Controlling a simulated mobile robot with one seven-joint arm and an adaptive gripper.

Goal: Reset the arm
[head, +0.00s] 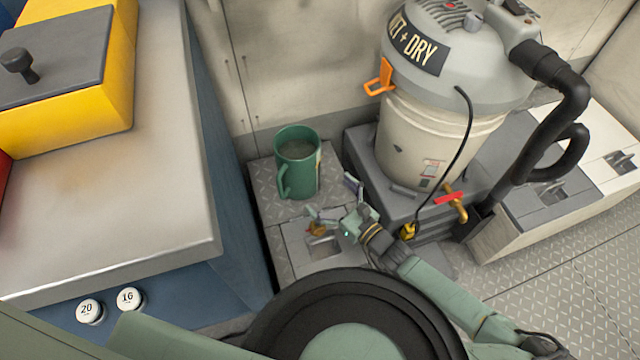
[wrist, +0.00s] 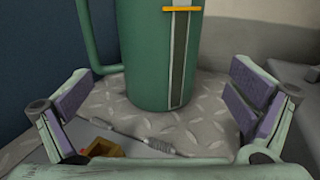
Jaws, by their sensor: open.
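My gripper (head: 335,203) is low in front of a green mug, with its arm coming in from the lower right. In the wrist view my gripper (wrist: 160,108) is open, its purple-padded fingers wide apart with nothing held between them. The green mug (head: 297,165) stands upright on a diamond-plate surface, its handle toward the left. In the wrist view the mug (wrist: 150,50) stands just beyond the fingertips, apart from them. A small brown and yellow object (wrist: 103,149) and a thin metal rod (wrist: 140,138) lie on the plate below the gripper.
A wet-and-dry vacuum (head: 440,110) with a black hose stands on a grey box to the right. A grey-topped blue cabinet (head: 150,180) stands left, bearing a yellow box (head: 75,110). A wall is close behind the mug. Diamond-plate floor (head: 570,270) lies clear at lower right.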

